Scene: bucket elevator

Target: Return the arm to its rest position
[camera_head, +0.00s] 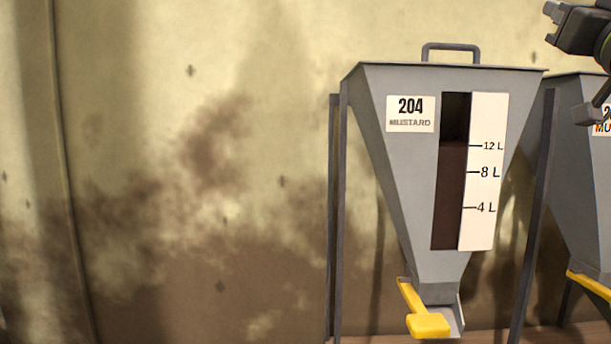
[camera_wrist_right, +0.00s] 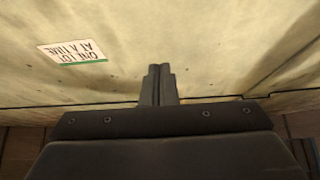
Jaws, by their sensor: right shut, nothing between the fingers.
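My right arm (camera_head: 582,28) shows at the upper right edge of the head view, in front of the wall and partly cut off by the frame. In the right wrist view my right gripper (camera_wrist_right: 158,71) has its two fingers together, with nothing between them. The fingers point towards a stained wall and appear clear of objects. My left gripper is in neither view.
A grey hopper (camera_head: 400,160) labelled 204 MUSTARD has a dark fill near 12 L and a yellow lever (camera_head: 428,325). A second hopper (camera_head: 585,190) stands right, partly behind my arm. A wall sign (camera_wrist_right: 72,52) reads "ONE LOT AT A TIME". The left side shows bare wall.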

